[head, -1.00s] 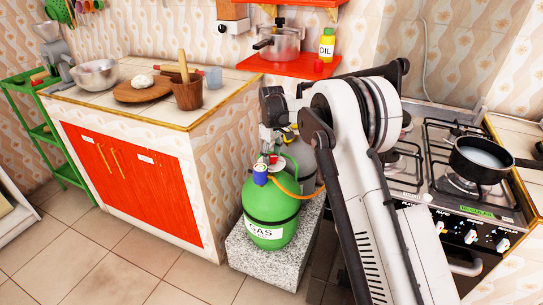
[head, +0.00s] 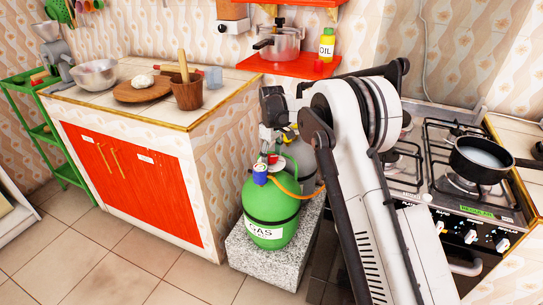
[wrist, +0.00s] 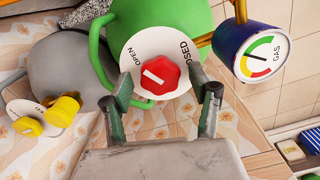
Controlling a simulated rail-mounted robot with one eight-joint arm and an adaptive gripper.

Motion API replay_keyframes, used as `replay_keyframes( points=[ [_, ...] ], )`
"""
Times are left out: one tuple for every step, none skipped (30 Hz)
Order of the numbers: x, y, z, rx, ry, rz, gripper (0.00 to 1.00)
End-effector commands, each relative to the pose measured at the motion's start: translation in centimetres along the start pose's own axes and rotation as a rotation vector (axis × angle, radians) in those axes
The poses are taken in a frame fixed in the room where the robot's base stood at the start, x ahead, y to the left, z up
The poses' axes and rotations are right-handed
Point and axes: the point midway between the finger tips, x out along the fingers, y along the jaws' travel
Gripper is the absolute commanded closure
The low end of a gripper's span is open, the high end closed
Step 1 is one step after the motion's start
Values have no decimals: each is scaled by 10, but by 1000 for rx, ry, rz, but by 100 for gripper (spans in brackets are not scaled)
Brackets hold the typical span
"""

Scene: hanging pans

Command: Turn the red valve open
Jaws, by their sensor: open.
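The red valve (wrist: 160,75) is a faceted knob with a white line, on a white dial (wrist: 143,50) marked OPEN at left and CLOSED at right in the wrist view. It sits on the green gas cylinder (wrist: 172,17), which also shows in the head view (head: 268,208). My gripper (wrist: 168,90) is open, with one finger on each side of the knob in the picture. I see gaps between fingers and knob; their depth is unclear. In the head view my gripper (head: 268,138) is above the valve (head: 272,159), its fingers too small to read.
A grey cylinder (wrist: 70,70) with a yellow knob (wrist: 60,110) stands to the left. The green cylinder rests on a speckled block (head: 262,262) between the counter (head: 205,165) and stove (head: 425,150).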

Motion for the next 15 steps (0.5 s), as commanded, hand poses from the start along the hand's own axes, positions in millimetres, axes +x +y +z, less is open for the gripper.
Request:
replay_keyframes(
  points=[
    [-1,0,0,0,0,0,43],
    [-3,0,0,0,0,0,43],
    [-6,0,0,0,0,0,43],
    [-8,0,0,0,0,0,43],
    [-12,0,0,0,0,0,43],
    [-18,0,0,0,0,0,43],
    [-22,0,0,0,0,0,43],
    [-28,0,0,0,0,0,43],
    [-35,0,0,0,0,0,43],
    [-42,0,0,0,0,0,43],
    [-48,0,0,0,0,0,43],
    [-56,0,0,0,0,0,43],
    [-62,0,0,0,0,0,43],
    [-68,0,0,0,0,0,43],
    [-76,0,0,0,0,0,43]
  ],
)
